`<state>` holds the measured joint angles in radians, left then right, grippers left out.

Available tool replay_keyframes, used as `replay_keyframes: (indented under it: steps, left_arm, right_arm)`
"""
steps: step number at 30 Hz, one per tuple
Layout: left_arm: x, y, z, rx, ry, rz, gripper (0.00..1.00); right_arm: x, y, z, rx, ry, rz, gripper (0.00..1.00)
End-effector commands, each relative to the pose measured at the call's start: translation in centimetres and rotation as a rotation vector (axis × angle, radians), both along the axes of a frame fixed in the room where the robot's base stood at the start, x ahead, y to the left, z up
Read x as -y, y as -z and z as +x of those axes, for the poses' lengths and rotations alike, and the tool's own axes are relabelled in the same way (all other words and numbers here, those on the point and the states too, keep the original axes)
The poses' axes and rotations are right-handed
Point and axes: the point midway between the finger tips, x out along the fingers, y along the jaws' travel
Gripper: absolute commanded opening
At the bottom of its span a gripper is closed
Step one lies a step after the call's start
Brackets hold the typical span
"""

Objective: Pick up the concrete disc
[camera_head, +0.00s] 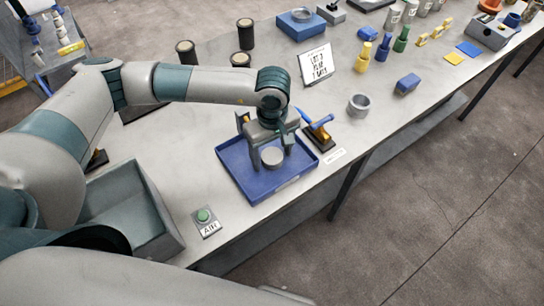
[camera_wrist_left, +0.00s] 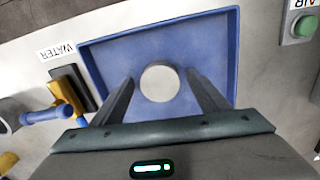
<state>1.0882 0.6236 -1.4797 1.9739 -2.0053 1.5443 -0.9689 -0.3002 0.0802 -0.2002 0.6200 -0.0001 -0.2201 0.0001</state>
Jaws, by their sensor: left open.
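The concrete disc (camera_head: 272,157) is a round, light grey piece lying in the blue tray (camera_head: 291,186). In the left wrist view the disc (camera_wrist_left: 160,82) shows between the two fingers, with a gap on each side. My left gripper (camera_head: 271,153) points down over the tray, its fingers open and astride the disc. In the wrist view the gripper (camera_wrist_left: 157,92) holds nothing. I cannot tell how high the fingertips are above the tray floor. My right gripper is not in view.
A blue-handled tool on a dark base (camera_head: 319,132) stands right beside the tray. A green button (camera_head: 204,215) and a grey bin (camera_head: 161,214) are at the near left. A grey ring (camera_head: 359,105) and a blue block (camera_head: 407,84) stand farther right. The bench between them is clear.

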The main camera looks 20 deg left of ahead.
Motion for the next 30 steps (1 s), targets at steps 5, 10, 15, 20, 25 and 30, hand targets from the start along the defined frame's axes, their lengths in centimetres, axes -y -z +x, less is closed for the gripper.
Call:
replay_keyframes:
  steps: [5,10,15,20,25,30]
  left_arm:
    - [0.0,0.0,0.0,0.000,0.000,0.000,0.33]
    - [0.0,-0.1,0.0,0.001,0.000,-0.001,0.19]
    - [0.0,-0.1,0.0,0.001,0.000,-0.001,0.19]
    - [0.0,-0.5,0.1,0.001,-0.001,-0.001,0.19]
    - [0.0,-1.9,0.1,0.004,0.002,-0.001,0.19]
    - [0.2,-4.2,-0.7,0.002,0.005,-0.002,0.19]
  right_arm:
    - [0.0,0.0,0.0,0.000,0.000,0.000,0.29]
    - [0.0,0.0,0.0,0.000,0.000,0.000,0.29]
    - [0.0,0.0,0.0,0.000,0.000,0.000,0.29]
    - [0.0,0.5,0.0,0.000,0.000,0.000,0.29]
    - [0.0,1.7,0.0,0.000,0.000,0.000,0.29]
    - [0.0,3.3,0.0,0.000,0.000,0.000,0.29]
